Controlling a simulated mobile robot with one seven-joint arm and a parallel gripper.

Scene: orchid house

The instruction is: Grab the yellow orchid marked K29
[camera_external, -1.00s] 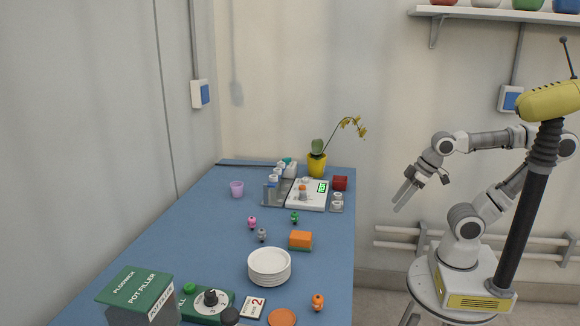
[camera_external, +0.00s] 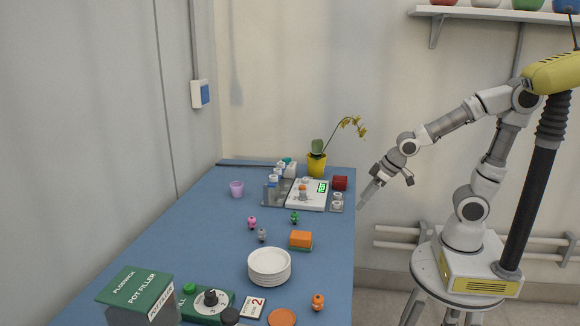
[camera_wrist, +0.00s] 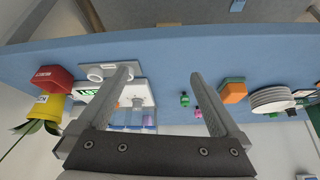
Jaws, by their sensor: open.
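The yellow orchid (camera_external: 317,165) stands in a yellow pot at the far end of the blue table, with a green leaf and a thin stem of yellow flowers arching right. In the wrist view its yellow pot (camera_wrist: 50,108) is at the left edge, seen upside down; it bears a white label too small to read surely. My gripper (camera_external: 367,200) is beside the table's right edge, right of and nearer than the orchid, apart from it. In the wrist view my gripper (camera_wrist: 160,76) is open, with nothing between the fingers.
A white scale (camera_external: 308,195) with a green display and a red block (camera_external: 340,183) stand near the pot. A purple cup (camera_external: 237,188), small figures, an orange-and-green block (camera_external: 301,240) and stacked white plates (camera_external: 269,265) are on the table (camera_external: 205,240). The right edge has bare room.

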